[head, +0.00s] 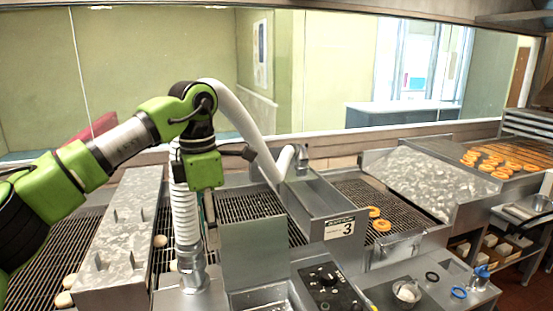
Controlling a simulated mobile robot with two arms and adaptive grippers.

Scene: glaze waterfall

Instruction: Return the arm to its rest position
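My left arm comes in from the left, with green joints and grey links. It bends at a high elbow and its wrist hangs down in front of the glaze machine's white hose. I see no object held there. My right arm and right gripper are not in view.
The ribbed metal pipe (187,215) stands close beside the wrist. The steel glaze hopper (322,205) is to the right. Donuts (382,225) lie on the wire conveyor (345,190), and pale dough pieces (64,299) lie at left.

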